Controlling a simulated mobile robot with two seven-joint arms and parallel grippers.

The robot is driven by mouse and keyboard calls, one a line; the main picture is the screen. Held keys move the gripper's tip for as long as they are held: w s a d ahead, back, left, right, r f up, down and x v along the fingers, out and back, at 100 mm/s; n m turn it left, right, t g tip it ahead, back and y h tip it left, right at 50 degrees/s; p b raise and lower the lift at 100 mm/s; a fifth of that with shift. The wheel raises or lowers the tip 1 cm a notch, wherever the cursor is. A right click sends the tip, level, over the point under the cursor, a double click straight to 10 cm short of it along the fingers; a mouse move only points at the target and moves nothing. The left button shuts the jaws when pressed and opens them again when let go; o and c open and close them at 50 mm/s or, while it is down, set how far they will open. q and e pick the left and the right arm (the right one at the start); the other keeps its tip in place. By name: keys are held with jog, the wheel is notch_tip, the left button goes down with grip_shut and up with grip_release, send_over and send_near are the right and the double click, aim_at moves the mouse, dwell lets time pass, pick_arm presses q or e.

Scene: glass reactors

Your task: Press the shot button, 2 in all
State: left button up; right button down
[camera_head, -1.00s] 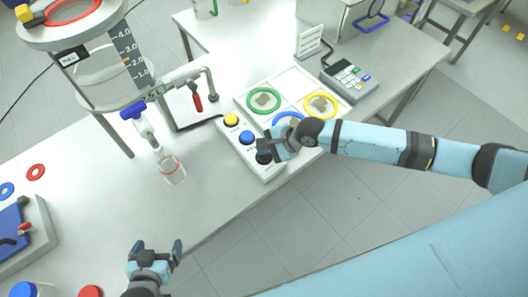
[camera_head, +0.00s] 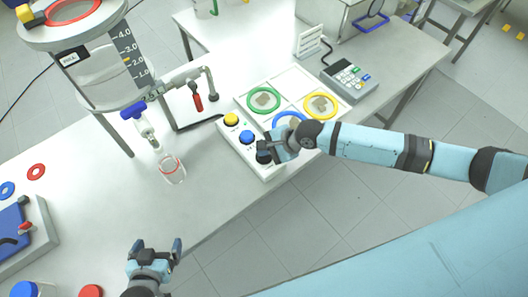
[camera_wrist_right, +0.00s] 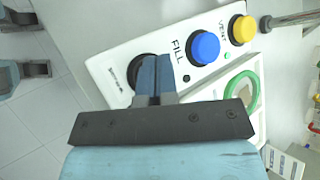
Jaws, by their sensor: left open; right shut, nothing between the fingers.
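A white button box (camera_head: 256,166) holds a yellow button (camera_head: 231,119), a blue button (camera_head: 246,137) and a black button (camera_head: 263,157) in a row. In the right wrist view, the yellow button (camera_wrist_right: 243,30) is labelled VENT and the blue button (camera_wrist_right: 205,47) FILL. The label by the black button (camera_wrist_right: 146,68) is too small to read surely. My right gripper (camera_head: 267,148) is shut and empty, with its fingertips over the black button and partly hiding it. I cannot tell whether they touch it. My left gripper (camera_head: 156,248) is open and empty in front of the table.
A tray with coloured rings (camera_head: 264,99) lies behind the box. A small glass beaker (camera_head: 173,171) stands left of it, under the reactor's outlet tap (camera_head: 133,110). A keypad device (camera_head: 349,80) sits at the back right. The table front between the grippers is clear.

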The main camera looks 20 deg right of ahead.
jog(key=shift+f, duration=0.15)
pick_arm(q)
jog(key=shift+r, duration=0.1)
dwell(0.3)
jog(key=shift+r+p, duration=1.15)
jog(key=shift+p, duration=0.05)
pick_arm(e)
jog(key=shift+r, duration=0.9)
jog(key=shift+r, duration=2.5)
